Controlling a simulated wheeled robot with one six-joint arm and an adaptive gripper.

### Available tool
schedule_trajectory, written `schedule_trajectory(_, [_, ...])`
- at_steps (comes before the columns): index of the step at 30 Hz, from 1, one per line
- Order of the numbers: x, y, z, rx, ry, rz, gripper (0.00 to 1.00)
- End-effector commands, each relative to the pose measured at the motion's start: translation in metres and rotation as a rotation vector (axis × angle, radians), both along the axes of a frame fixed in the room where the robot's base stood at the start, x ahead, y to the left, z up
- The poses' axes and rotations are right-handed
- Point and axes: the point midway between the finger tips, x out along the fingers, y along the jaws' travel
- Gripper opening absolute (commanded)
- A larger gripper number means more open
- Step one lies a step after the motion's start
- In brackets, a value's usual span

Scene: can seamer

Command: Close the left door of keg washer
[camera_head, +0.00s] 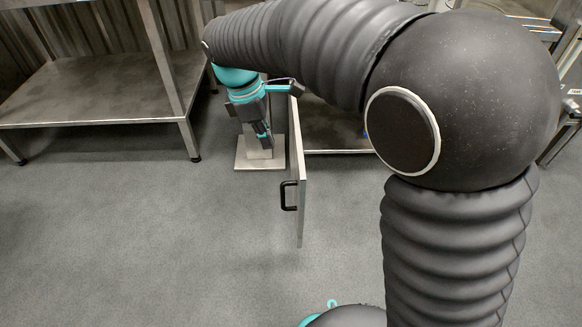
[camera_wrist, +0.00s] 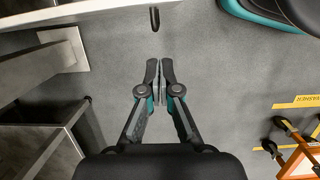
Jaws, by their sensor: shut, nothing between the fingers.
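The door (camera_head: 299,160) stands open, swung out toward me and seen nearly edge-on in the head view. Its black handle (camera_head: 288,195) is on the left face, near the front end. The keg washer's low interior (camera_head: 325,128) shows right of the door; my arm hides most of the machine. My gripper (camera_head: 266,142) points down on the handle side of the door, farther back than the handle. In the wrist view my gripper (camera_wrist: 159,68) is shut and empty. The door's edge (camera_wrist: 75,16) crosses the top left, and the handle (camera_wrist: 154,18) lies beyond the fingertips, apart from them.
A steel table (camera_head: 95,90) with a lower shelf stands at the left. A square floor plate with a post (camera_head: 260,162) is behind the gripper. An orange frame (camera_wrist: 298,150) and yellow floor markings (camera_wrist: 295,102) are at the right in the wrist view. The front floor is clear.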

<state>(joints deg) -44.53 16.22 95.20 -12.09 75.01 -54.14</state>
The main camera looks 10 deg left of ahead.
Motion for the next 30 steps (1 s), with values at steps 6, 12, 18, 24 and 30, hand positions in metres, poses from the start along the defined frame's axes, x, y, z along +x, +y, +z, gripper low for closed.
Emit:
schedule_trajectory(6, [-0.001,0.013,-0.016,-0.023,0.016,0.057,0.00])
schedule_trajectory(12, [0.001,0.005,-0.044,-0.023,0.017,0.054,0.00])
schedule_trajectory(18, [0.003,-0.004,-0.081,-0.022,0.017,0.052,0.00])
schedule_trajectory(24, [0.007,-0.016,-0.108,-0.019,0.014,0.050,0.00])
schedule_trajectory(30, [0.014,-0.040,-0.106,-0.020,0.014,0.051,0.00])
